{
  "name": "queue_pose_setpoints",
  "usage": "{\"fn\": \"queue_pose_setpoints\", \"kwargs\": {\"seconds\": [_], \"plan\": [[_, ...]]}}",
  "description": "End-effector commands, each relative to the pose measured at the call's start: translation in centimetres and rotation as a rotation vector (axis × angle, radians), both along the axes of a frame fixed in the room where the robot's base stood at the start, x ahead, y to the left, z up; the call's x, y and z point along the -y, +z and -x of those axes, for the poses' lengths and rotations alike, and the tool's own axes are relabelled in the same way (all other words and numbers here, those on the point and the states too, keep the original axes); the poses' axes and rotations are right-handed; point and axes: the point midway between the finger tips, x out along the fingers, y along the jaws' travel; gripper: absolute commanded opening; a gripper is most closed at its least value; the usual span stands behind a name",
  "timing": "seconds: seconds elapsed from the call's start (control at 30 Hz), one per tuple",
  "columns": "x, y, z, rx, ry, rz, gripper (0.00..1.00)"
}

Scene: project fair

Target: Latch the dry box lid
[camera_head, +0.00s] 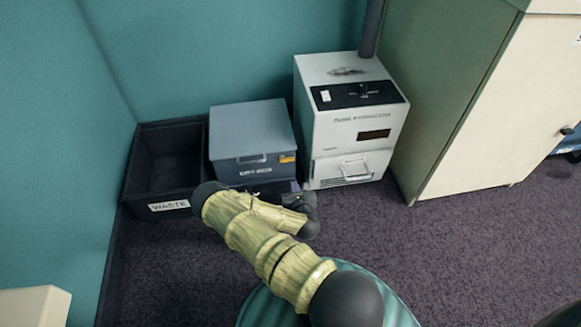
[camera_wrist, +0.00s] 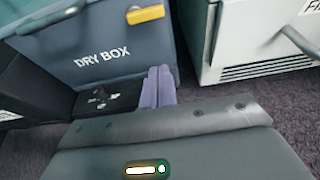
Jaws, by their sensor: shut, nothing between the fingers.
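The dry box (camera_head: 250,138) is a blue-grey box by the back wall in the head view, with its lid (camera_head: 249,117) down on top. A metal handle or latch piece shows at the front (camera_head: 252,158), and a yellow tab (camera_head: 287,159) sits at the front right. In the wrist view the dry box front (camera_wrist: 125,40) carries its label, and the yellow tab (camera_wrist: 146,15) is near the top. My gripper (camera_wrist: 158,85) has its two purple fingers together, empty, low in front of the box and below the tab. In the head view my arm partly hides the gripper. I cannot tell whether the fingers touch the box.
A black waste bin (camera_head: 168,170) stands left of the box. A white machine (camera_head: 350,120) with a front handle stands close on the right. A cream cabinet (camera_head: 505,110) is farther right. The dark carpet (camera_head: 440,255) is clear at the front right.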

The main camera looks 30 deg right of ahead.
Motion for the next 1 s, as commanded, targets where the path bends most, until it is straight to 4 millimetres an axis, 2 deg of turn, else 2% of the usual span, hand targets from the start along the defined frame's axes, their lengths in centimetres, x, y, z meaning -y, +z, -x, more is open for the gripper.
{"fn": "queue_pose_setpoints", "kwargs": {"seconds": [0.27, 0.87, 1.0], "plan": [[0.3, -0.6, -1.0, 0.003, -0.004, -0.004, 0.00], [2.8, -3.7, -9.4, 0.004, -0.003, -0.004, 0.00], [2.7, -1.9, -9.2, 0.002, -0.004, -0.003, 0.00]]}}
